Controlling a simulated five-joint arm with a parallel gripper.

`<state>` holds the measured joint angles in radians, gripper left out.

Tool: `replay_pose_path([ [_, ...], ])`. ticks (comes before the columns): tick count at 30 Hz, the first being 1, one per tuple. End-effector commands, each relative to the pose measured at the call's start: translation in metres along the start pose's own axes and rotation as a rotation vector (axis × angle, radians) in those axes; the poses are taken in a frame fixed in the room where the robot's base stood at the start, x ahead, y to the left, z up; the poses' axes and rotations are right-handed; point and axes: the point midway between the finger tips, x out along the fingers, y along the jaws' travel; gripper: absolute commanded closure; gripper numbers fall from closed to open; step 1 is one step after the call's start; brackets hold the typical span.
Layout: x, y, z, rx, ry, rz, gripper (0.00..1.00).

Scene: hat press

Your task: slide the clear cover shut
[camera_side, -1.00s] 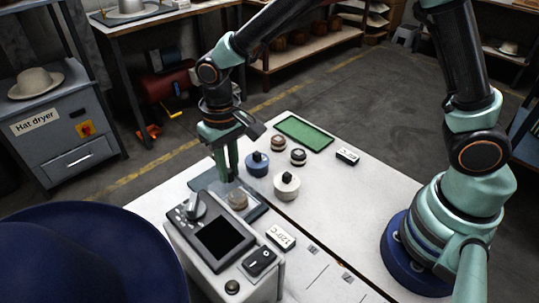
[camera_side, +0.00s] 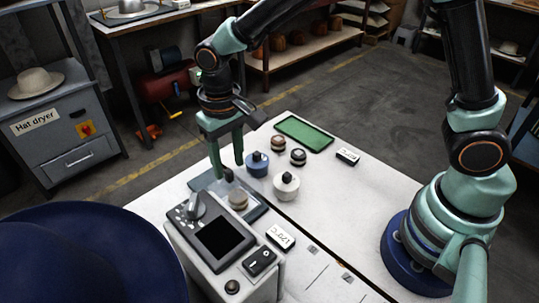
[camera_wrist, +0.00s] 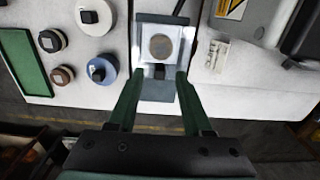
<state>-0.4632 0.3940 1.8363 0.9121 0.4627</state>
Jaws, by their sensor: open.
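A flat grey tray bed (camera_wrist: 157,93) lies on the white table, and it also shows in the side view (camera_side: 201,184). The clear cover (camera_wrist: 147,57) lies over part of it, with a small black knob (camera_wrist: 159,72) near its edge; the knob also shows in the side view (camera_side: 228,175). A round brown-grey disc (camera_wrist: 160,46) shows inside the pale framed area, and also in the side view (camera_side: 238,200). My gripper (camera_side: 227,171) is open, its green fingers apart on either side of the knob. It also shows in the wrist view (camera_wrist: 160,76). I cannot tell whether either finger touches the knob.
A control box (camera_side: 222,240) stands close in front of the tray. Blue (camera_side: 257,165) and white (camera_side: 286,187) knobbed pots, two small round pieces and a green mat (camera_side: 304,133) sit behind and right. A temperature label (camera_side: 280,237) stands nearby. The right table is mostly clear.

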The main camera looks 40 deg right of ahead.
Motion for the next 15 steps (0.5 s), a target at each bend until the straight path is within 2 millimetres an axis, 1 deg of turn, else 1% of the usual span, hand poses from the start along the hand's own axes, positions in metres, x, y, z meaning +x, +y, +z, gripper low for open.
replay_pose_path([
  [1,-0.012,-0.001,-0.001,0.000,0.006,-0.003,0.50],
  [3,-0.027,-0.001,-0.001,0.000,0.007,-0.003,0.50],
  [9,-0.066,-0.001,-0.001,-0.001,0.005,-0.003,0.50],
  [12,-0.081,-0.001,0.000,-0.001,0.004,-0.002,0.50],
  [15,-0.091,-0.001,0.000,-0.001,0.002,-0.001,0.50],
])
